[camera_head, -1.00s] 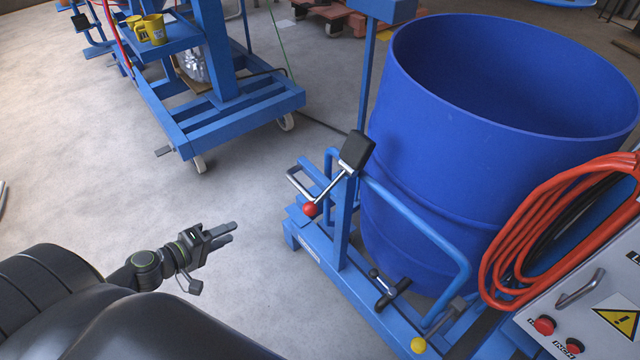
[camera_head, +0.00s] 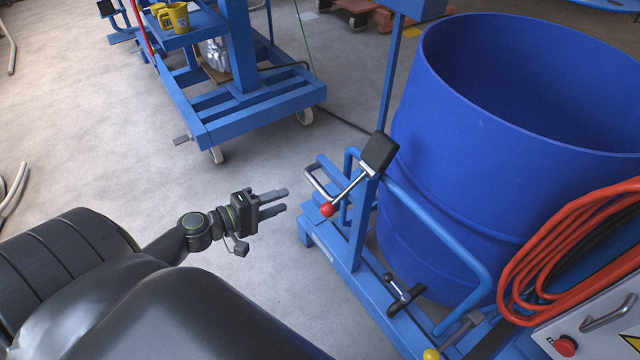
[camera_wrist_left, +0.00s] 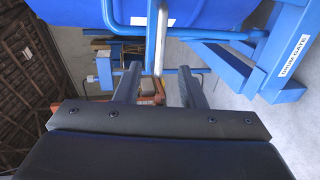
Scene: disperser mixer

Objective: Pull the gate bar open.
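The gate bar (camera_head: 437,232) is a bent blue tube running from the post beside the large blue drum (camera_head: 470,150) round its front. A silver handle (camera_head: 317,184) and a silver lever with a red ball (camera_head: 327,210) are at the post, below a black block. My left gripper (camera_head: 274,203) is open and empty, left of the handle and ball, apart from them. In the left wrist view the open fingers (camera_wrist_left: 159,88) point toward the blue frame; a silver bar (camera_wrist_left: 160,38) and blue tube (camera_wrist_left: 110,15) show ahead. My right gripper is not in view.
The blue base frame (camera_head: 345,262) carries a black T-shaped knob (camera_head: 402,292). Orange cable coils (camera_head: 550,250) hang at the right by a control box with a red button (camera_head: 565,346). A blue wheeled stand (camera_head: 255,112) is at the back. Grey floor between is clear.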

